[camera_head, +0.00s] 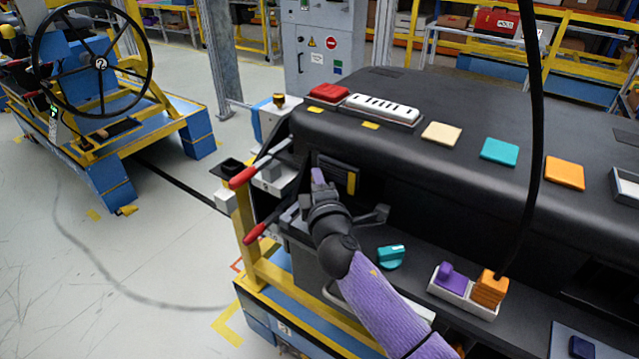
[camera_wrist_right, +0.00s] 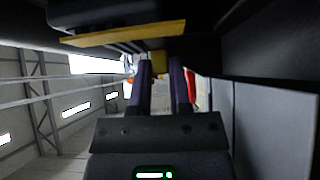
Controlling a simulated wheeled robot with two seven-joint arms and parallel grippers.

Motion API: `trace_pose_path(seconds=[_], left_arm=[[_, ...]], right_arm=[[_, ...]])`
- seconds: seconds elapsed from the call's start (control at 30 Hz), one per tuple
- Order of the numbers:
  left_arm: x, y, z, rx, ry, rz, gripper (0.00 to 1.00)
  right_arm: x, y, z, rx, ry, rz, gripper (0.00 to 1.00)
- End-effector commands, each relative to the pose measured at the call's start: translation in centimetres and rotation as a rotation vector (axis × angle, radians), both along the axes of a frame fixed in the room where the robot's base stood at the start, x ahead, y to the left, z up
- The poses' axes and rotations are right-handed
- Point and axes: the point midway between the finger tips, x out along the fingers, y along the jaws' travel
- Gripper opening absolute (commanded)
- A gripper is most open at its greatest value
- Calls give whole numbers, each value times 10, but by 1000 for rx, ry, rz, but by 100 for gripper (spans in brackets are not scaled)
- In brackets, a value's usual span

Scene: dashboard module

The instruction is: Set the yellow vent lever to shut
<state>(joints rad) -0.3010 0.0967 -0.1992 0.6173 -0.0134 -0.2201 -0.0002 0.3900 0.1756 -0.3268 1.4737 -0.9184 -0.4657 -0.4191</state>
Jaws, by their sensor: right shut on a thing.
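The dark vent (camera_head: 336,176) is set in the left end of the black dashboard module. It has a yellow strip (camera_head: 351,183) on its right side, and this strip (camera_wrist_right: 125,33) crosses the top of the right wrist view. The yellow vent lever (camera_wrist_right: 159,62) shows as a small yellow block between my right gripper's fingertips (camera_wrist_right: 160,72). My right gripper (camera_head: 319,177) is at the vent's left side, shut on the lever. The gripper hides the lever in the head view, so I cannot tell its setting. My left gripper is not in view.
Red-handled levers (camera_head: 243,178) stick out left of the vent. A teal knob (camera_head: 391,257), a purple knob (camera_head: 452,275) and an orange plug (camera_head: 490,288) with a black cable sit on the lower ledge, right of my forearm. Open floor (camera_head: 150,230) lies left.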

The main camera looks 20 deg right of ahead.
Motion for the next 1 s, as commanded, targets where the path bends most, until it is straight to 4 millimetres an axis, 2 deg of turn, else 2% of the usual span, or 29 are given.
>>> trace_pose_path(seconds=[0.1,0.13,0.3,0.57,0.67,1.0], left_arm=[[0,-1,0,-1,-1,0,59],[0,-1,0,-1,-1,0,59],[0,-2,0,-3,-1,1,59],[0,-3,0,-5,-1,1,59],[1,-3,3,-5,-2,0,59],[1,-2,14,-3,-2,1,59]], right_arm=[[0,0,-1,-1,3,0,0],[0,0,-1,-1,3,0,25],[0,0,-1,0,2,0,59],[-1,0,0,0,1,0,59],[-9,1,0,0,2,0,59],[-77,9,0,0,3,1,59]])
